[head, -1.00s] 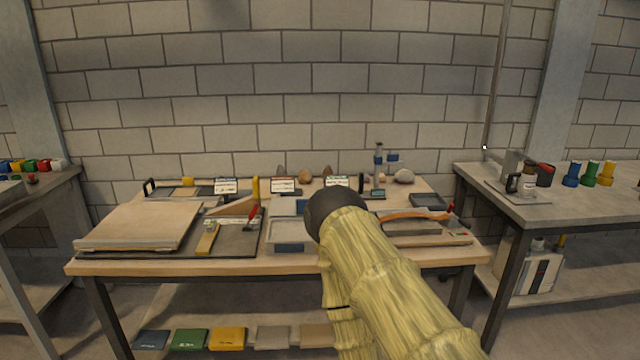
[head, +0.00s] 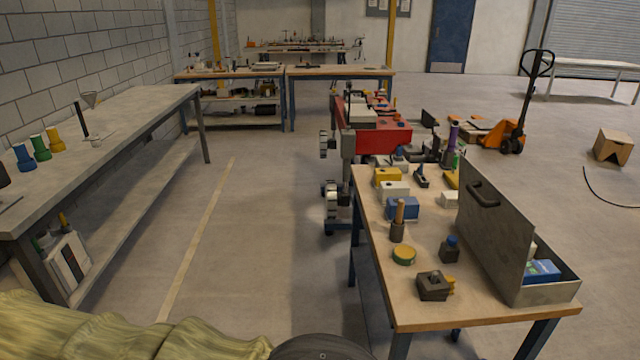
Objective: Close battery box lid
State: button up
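A grey metal box (head: 545,292) stands at the right front of the wooden workbench (head: 405,318), and I take it for the battery box. Its lid (head: 495,235) stands open, nearly upright along the box's left side, with a dark handle (head: 483,193) on the face towards the left. A blue pack (head: 541,271) with a pale label shows inside the box; the lid hides the rest of the contents. My arm shows at the bottom left of the head view, well short of the box. My gripper is not in view.
A red machine (head: 384,136) stands behind the bench. The floor (head: 255,240) between this bench and the left table (head: 130,122) is clear.

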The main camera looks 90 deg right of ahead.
aim_at(505, 228)
jog(key=z, duration=3.75)
jog(key=i, duration=1)
jog(key=z, duration=0.2)
jog(key=k, duration=0.65)
jog(key=z, duration=0.05)
